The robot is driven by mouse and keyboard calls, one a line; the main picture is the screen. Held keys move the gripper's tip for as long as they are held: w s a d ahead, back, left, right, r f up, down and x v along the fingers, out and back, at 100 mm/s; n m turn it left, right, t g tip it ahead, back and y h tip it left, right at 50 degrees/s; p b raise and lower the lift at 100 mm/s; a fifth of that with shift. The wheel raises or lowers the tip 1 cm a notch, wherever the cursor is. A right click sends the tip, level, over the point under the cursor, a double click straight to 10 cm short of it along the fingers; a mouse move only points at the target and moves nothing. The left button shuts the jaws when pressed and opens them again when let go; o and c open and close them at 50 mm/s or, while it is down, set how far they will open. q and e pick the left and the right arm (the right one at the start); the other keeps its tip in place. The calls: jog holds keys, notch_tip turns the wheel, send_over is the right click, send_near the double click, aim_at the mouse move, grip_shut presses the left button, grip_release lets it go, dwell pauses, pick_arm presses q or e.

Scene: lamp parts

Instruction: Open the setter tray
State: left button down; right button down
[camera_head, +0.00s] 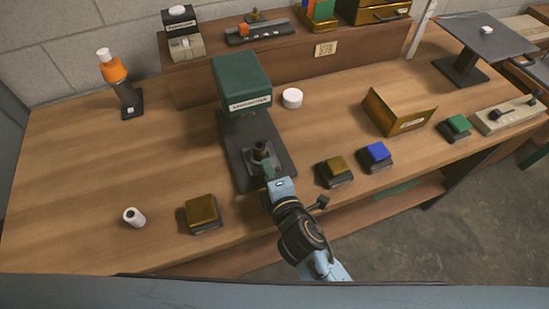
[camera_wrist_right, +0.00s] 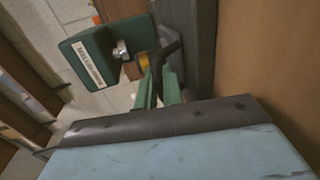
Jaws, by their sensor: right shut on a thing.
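The setter (camera_head: 240,84) is a green-headed press with a white label, standing on a dark base plate (camera_head: 240,170) in the middle of the bench. A dark stepped post (camera_head: 260,152) rises near the front of the plate. My right gripper (camera_head: 267,170) reaches in from the front and is at the setter's front. In the right wrist view its green fingers (camera_wrist_right: 160,90) are shut on a dark bent piece (camera_wrist_right: 168,52) below the green head (camera_wrist_right: 92,58). I cannot tell clearly whether that piece is the tray's handle. The left gripper is not in view.
A brass-coloured block on a dark pad (camera_head: 202,212) and a white cylinder (camera_head: 134,217) are left of my arm. Two pads with brass and blue blocks (camera_head: 375,155) are to the right. A brass-fronted box (camera_head: 400,110) stands behind them. The bench's left part is mostly clear.

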jog(key=shift+s+d, duration=0.2)
jog(key=shift+s, duration=0.05)
jog(key=c, duration=1.9)
grip_release()
jog(key=v, duration=1.3)
jog(key=shift+s, duration=0.1)
